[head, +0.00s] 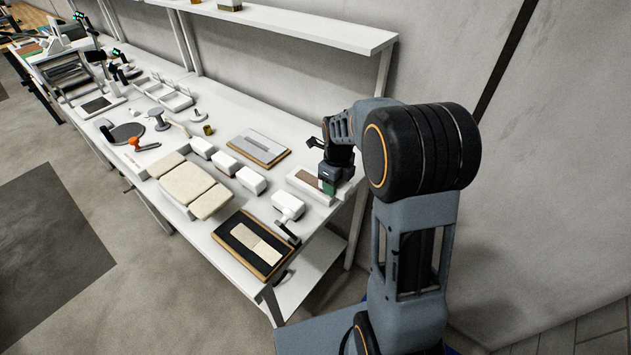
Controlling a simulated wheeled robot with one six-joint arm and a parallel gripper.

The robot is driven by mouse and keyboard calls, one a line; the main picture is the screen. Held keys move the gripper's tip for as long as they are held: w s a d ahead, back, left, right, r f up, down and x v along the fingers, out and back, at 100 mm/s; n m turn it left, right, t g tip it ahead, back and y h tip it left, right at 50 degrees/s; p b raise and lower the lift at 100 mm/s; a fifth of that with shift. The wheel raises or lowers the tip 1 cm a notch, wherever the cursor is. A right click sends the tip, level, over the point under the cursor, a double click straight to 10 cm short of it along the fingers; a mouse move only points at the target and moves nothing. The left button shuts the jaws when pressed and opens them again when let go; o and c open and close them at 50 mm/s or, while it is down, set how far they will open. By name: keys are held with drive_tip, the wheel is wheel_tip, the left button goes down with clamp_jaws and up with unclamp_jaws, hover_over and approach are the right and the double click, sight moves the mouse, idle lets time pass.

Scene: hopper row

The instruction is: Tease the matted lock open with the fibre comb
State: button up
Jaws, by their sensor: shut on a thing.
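My gripper (331,174) is at the right end of the white workbench, low over a white tray (322,196) with a brown pad in it. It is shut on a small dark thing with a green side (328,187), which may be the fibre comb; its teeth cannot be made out. The held thing is at the tray's right part; I cannot tell whether it touches the pad. The brown pad (308,179) shows left of my gripper, partly covered by the tray wall. I cannot pick out the matted lock for certain at this size.
A wood-edged board with a black mat (236,231) and cream strips lies at the bench's front edge. A grey board (268,142) lies behind. Several white blocks and cream pads (187,182) stand to the left. A white shelf (330,34) overhangs the back.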

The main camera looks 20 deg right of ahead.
drive_tip(key=shift+w+a+p, duration=0.2)
drive_tip(key=shift+w+a, duration=0.5)
drive_tip(key=shift+w, duration=0.25)
drive_tip(key=shift+w+a+p, duration=0.2)
drive_tip(key=shift+w+a, duration=0.45)
drive_tip(key=shift+w, duration=0.25)
drive_tip(key=shift+w+a+p, duration=0.25)
drive_tip(key=shift+w+a, duration=0.4)
drive_tip(key=shift+w, duration=0.25)
drive_tip(key=shift+w+a+p, duration=0.25)
drive_tip(key=shift+w+a, duration=0.4)
drive_tip(key=shift+w, duration=0.25)
drive_tip(key=shift+w+a+p, duration=0.35)
drive_tip(key=shift+w+a, duration=0.35)
drive_tip(key=shift+w, duration=0.25)
drive_tip(key=shift+w+a+p, duration=0.3)
drive_tip(key=shift+w+a, duration=0.35)
drive_tip(key=shift+w, duration=0.25)
drive_tip(key=shift+w+a+p, duration=0.35)
drive_tip(key=shift+w+a, duration=0.25)
drive_tip(key=shift+w, duration=0.25)
